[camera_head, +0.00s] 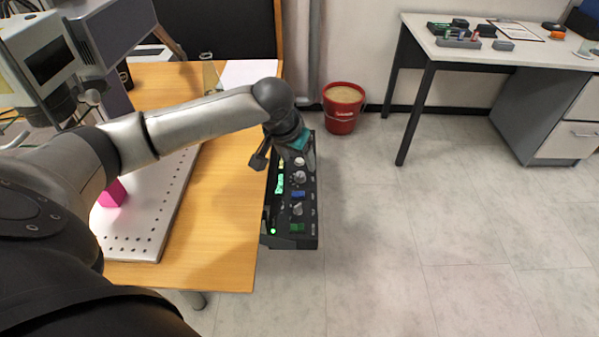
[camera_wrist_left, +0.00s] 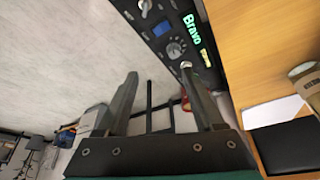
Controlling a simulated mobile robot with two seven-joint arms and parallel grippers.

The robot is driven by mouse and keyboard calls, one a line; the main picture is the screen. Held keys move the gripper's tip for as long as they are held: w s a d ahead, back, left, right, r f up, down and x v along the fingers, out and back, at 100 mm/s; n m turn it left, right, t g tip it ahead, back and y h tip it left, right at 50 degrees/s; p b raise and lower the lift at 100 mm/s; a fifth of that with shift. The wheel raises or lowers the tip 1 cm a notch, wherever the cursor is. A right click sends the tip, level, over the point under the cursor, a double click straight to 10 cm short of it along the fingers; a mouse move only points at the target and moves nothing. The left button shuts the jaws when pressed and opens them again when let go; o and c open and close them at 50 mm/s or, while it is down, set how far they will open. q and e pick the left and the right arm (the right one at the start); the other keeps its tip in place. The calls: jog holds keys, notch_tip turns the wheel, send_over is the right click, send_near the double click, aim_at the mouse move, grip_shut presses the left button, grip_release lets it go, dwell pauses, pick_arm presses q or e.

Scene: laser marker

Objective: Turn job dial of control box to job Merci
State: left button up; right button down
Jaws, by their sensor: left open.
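The black control box (camera_head: 308,240) is at the right edge of the wooden table. It has grey dials (camera_head: 297,208), a blue button, a green button and a lit green display. In the left wrist view the display (camera_wrist_left: 192,26) reads "Bravo", with a small yellow display beside it. One dial (camera_wrist_left: 176,48) sits near these displays; I cannot read its marks. My left gripper (camera_head: 303,155) is over the far end of the box. In the left wrist view its two fingers (camera_wrist_left: 159,76) are apart with nothing between them. My right gripper is out of view.
A grey perforated plate (camera_head: 150,225) with a pink block (camera_head: 111,194) lies on the wooden table (camera_head: 215,235), by a machine at left. A red bucket (camera_head: 342,118) stands on the floor beyond the box. A white desk (camera_head: 450,50) is at back right. The floor between is clear.

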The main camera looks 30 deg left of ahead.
pick_arm(q)
jog(key=a+r+n, duration=0.1)
jog(key=a+r, duration=0.1)
jog(key=a, duration=0.1)
jog(key=b, duration=0.3)
send_near(300, 174)
jog(key=shift+b+x, duration=0.55)
jog(key=shift+x, duration=0.55)
jog(key=shift+b+x, duration=0.9)
jog(key=shift+x, duration=0.85)
jog(key=shift+b+x, duration=0.5)
jog(key=shift+x, duration=0.4)
jog(key=shift+w+f, duration=0.15)
jog(key=shift+f, duration=0.35)
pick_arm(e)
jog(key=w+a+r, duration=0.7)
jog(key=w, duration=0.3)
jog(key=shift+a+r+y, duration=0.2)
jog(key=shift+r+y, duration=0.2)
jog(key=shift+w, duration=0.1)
pick_arm(q)
grip_shut()
